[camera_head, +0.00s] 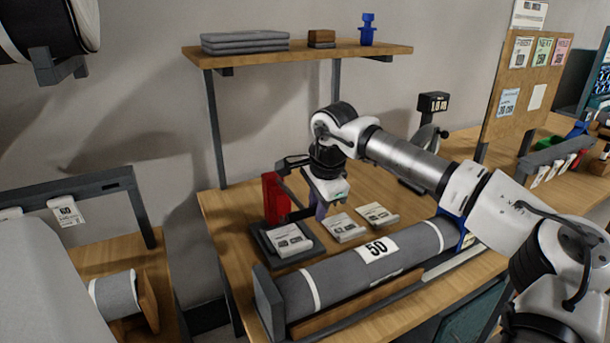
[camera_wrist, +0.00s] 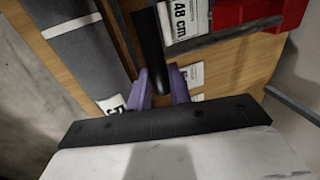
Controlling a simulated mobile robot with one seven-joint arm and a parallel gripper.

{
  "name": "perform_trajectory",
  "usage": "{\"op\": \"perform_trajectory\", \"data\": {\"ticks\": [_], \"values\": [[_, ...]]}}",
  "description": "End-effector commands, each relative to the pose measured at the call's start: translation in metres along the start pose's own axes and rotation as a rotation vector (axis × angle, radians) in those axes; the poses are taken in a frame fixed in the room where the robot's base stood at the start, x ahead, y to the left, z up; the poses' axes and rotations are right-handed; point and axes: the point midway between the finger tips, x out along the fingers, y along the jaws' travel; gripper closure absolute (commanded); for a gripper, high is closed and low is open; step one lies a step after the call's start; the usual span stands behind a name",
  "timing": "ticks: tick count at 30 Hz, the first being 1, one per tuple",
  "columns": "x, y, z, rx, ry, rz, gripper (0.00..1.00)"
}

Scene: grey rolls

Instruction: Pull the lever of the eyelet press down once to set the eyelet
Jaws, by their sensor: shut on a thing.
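The eyelet press has a red body (camera_head: 273,198) on a dark base at the left of the bench, and the red also shows at the top right of the wrist view (camera_wrist: 262,14). Its lever, a black bar (camera_wrist: 149,42), runs down between the purple fingers of my gripper (camera_wrist: 161,86) in the wrist view. My gripper (camera_head: 320,209) is shut on the lever near its end, low in front of the red body. In the head view the lever is mostly hidden, so its exact angle is unclear. A white card (camera_head: 289,240) lies on the press base.
A grey roll (camera_head: 340,275) marked 50 lies along the bench front. Two more card stacks, one in the middle (camera_head: 343,228) and one further right (camera_head: 377,215), sit right of the press. A wooden shelf (camera_head: 345,50) hangs above, and its post (camera_head: 215,130) stands left of the press.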

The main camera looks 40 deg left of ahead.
Motion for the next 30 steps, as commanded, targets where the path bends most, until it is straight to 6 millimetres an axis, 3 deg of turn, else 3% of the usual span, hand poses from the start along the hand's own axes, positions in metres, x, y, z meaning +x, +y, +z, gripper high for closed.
{"op": "perform_trajectory", "data": {"ticks": [17,18,23,30], "values": [[0.012,0.004,0.000,0.000,-0.001,0.007,0.89],[0.010,0.003,0.000,0.000,0.000,0.006,0.76],[0.010,0.003,0.000,0.000,0.000,0.006,0.55],[0.009,0.003,0.000,0.000,0.000,0.004,0.55]]}}
